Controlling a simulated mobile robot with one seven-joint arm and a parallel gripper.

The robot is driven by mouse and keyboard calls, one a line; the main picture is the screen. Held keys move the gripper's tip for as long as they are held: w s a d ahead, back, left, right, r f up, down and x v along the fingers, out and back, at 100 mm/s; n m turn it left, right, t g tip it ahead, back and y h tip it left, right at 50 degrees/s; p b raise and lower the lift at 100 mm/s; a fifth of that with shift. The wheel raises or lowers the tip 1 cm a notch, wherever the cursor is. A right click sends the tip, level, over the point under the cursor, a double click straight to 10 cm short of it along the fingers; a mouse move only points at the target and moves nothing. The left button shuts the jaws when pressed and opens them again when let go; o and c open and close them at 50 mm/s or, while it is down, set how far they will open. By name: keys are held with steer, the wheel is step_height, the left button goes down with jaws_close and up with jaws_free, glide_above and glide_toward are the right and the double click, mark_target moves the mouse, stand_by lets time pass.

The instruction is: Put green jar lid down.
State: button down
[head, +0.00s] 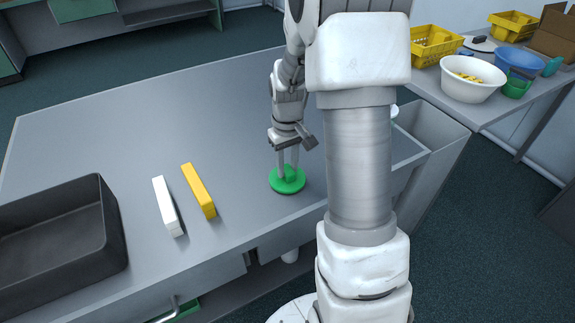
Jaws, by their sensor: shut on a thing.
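The green jar lid (275,182) is a flat round disc near the front edge of the grey table, in the head view. My gripper (288,170) points down at it from above, with its fingers shut on the lid's raised middle part. The lid looks level and at or very close to the table top. I cannot tell whether it touches the surface. My arm hides part of the table to the right of the lid.
A yellow bar (198,191) and a white bar (167,206) lie left of the lid. A dark tray (112,232) stands at the far left. A grey bin (440,133) adjoins the table's right end. The table's back (170,115) is clear.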

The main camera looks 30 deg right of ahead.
steer(key=c, duration=0.6)
jaws_free()
steer(key=shift+f, duration=0.1)
